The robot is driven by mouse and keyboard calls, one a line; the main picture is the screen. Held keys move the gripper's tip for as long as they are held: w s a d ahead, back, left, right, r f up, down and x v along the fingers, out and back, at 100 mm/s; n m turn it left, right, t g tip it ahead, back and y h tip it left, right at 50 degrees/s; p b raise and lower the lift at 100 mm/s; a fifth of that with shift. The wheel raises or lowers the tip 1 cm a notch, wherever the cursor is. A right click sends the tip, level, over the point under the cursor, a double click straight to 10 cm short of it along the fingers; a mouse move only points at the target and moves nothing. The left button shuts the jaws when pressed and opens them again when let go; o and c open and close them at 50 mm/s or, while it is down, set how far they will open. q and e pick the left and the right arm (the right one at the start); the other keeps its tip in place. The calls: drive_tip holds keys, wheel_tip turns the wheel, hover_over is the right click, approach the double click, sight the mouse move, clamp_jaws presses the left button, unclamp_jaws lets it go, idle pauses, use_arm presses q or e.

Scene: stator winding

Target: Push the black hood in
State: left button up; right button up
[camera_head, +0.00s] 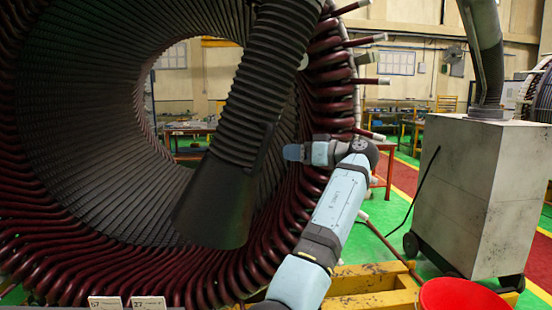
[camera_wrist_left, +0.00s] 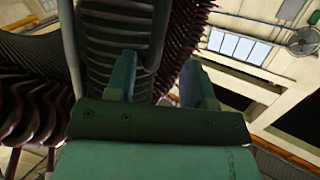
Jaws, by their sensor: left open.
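The black hood (camera_head: 214,200) is a dark flared nozzle at the lower end of a thick ribbed black hose (camera_head: 272,75). It hangs tilted in front of the stator opening (camera_head: 70,110), its wide mouth pointing down. My left gripper (camera_head: 288,152) is to the right of the hood's upper part and points left, seemingly apart from it. In the left wrist view its two fingers (camera_wrist_left: 158,75) stand spread with nothing gripped between them. A dark ribbed form, likely the hose, shows beyond the left finger (camera_wrist_left: 118,35). My right gripper is not in view.
Maroon coils (camera_head: 335,92) ring the stator, with pale-tipped rods sticking out right. A grey wheeled cabinet (camera_head: 478,195) stands at right, with a red bucket (camera_head: 460,295) in front. A yellow base (camera_head: 370,285) lies below my arm. Two number cards (camera_head: 148,302) sit at the bottom.

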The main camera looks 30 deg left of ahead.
use_arm(q)
drive_tip(key=d, duration=0.3)
drive_tip(key=shift+s+d+r, duration=0.15)
drive_tip(key=shift+d, duration=0.25)
